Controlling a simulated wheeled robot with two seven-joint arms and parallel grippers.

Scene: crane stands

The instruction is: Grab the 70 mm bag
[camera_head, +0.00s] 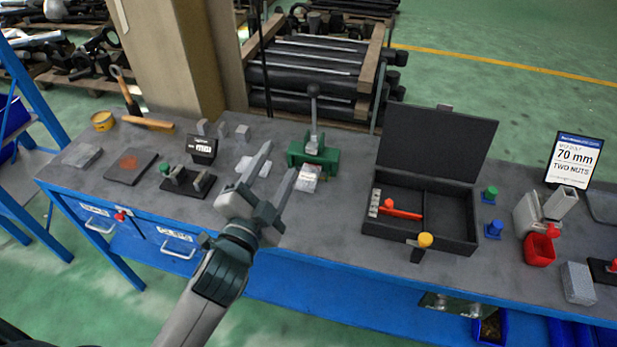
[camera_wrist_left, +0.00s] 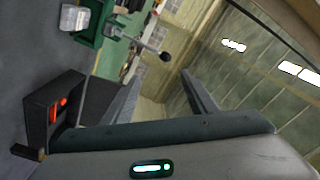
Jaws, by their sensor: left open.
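A small clear bag with a pale label (camera_head: 307,179) lies on the bench just in front of the green vise (camera_head: 325,156). Its label is too small to read. The bag also shows at the top left of the left wrist view (camera_wrist_left: 75,18). Another pale, bag-like item (camera_head: 245,166) lies further left, partly behind my gripper. A sign reading "70 mm TWO NUTS" (camera_head: 574,160) stands at the right. My left gripper (camera_head: 280,160) is open and empty above the bench's front part, left of the labelled bag and apart from it. My right gripper is out of view.
An open black case (camera_head: 450,232) with a red tool (camera_head: 400,211) stands right of the vise, its lid raised. A black block stand (camera_head: 188,182) and a dark plate (camera_head: 131,166) lie to the left.

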